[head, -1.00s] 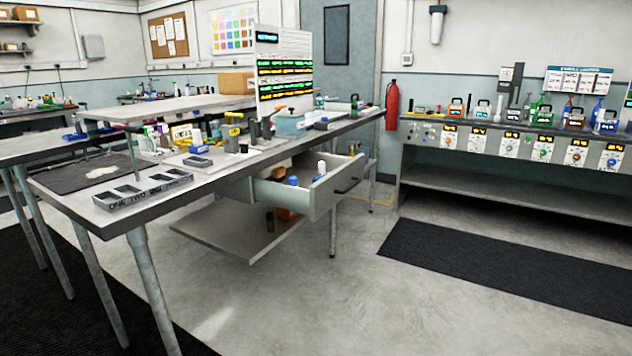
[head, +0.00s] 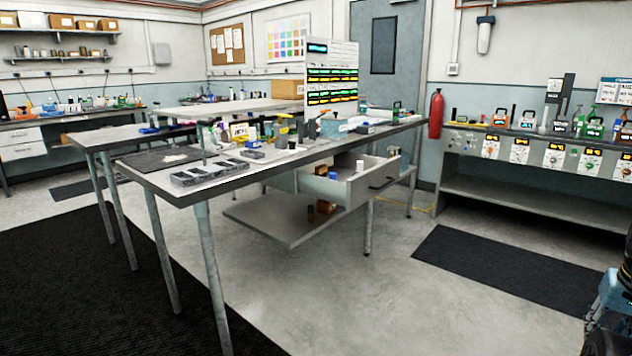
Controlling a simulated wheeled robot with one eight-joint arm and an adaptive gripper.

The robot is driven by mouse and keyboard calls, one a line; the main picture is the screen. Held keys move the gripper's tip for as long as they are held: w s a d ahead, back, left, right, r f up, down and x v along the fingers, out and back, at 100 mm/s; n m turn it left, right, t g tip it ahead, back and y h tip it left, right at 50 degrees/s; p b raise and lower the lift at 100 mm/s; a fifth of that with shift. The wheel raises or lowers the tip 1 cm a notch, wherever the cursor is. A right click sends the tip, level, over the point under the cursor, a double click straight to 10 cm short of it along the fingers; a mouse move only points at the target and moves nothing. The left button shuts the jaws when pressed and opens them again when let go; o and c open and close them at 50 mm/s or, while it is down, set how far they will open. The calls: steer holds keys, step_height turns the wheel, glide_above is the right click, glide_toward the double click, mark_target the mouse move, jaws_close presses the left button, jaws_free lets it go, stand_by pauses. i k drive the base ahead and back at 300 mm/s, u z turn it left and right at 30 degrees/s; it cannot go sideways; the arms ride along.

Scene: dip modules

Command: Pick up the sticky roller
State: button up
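I cannot make out the sticky roller for certain; the small items on the workbench are too small to tell apart. The long workbench (head: 235,188) stands in the middle of the head view with many small tools and bottles on it. Its drawer (head: 356,188) is pulled open and holds a blue-capped and a white-capped item. My gripper does not show. A dark and blue part at the lower right edge seems to be part of my own arm.
A grey slotted tray (head: 210,173) lies on the bench's near end. A lower shelf (head: 262,218) juts out below the drawer. A second bench (head: 520,204) with instruments stands along the right wall, near a red extinguisher (head: 436,114). The floor in front is clear.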

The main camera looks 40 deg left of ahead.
mark_target(359, 163)
steer(key=u, duration=1.45)
steer(key=i, duration=1)
steer(key=z, duration=0.05)
